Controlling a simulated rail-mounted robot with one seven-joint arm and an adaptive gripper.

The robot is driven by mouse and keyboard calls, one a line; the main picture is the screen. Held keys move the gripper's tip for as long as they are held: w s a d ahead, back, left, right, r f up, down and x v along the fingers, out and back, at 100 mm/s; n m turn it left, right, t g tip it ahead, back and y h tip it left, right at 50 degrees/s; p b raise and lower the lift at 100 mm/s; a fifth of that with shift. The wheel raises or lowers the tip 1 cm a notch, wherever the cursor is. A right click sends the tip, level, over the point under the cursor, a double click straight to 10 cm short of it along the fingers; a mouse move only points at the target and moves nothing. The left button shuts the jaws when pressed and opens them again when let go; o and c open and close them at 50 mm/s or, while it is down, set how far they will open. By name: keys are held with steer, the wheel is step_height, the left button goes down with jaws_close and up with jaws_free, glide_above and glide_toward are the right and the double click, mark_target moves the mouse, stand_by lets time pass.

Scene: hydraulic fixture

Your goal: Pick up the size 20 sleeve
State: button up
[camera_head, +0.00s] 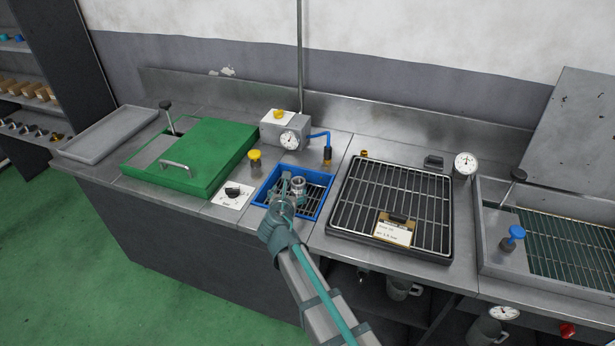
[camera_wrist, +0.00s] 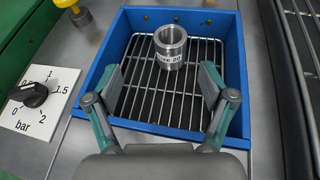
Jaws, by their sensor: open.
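The size 20 sleeve (camera_wrist: 170,46) is a short silver metal cylinder with an open bore and a label that reads "SIZE 20". It stands upright on the wire rack of the blue tray (camera_wrist: 243,95), toward the far side in the wrist view. In the head view the sleeve (camera_head: 298,184) shows just beyond my gripper (camera_head: 287,190). In the wrist view my gripper (camera_wrist: 165,90) is open, its two fingers apart over the rack. The sleeve lies ahead of the gap between the fingertips, and nothing is held.
A bar dial (camera_head: 233,192) and a green lid (camera_head: 190,160) lie left of the blue tray. A black-framed grate (camera_head: 390,200) with a tag is at the right. A gauge box (camera_head: 285,132) and a yellow knob (camera_head: 254,158) stand behind. The blue tray has raised walls.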

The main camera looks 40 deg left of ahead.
mark_target(298, 182)
steer(key=shift+w+d, duration=0.45)
steer(key=shift+w, duration=0.05)
steer(key=shift+w+f, duration=0.15)
steer(key=shift+w, duration=0.2)
steer(key=p+x, duration=0.3)
steer(key=x, duration=0.6)
steer(key=shift+w+a+f, duration=0.1)
steer(key=shift+a, duration=0.1)
steer(key=shift+w+f, duration=0.2)
jaws_close()
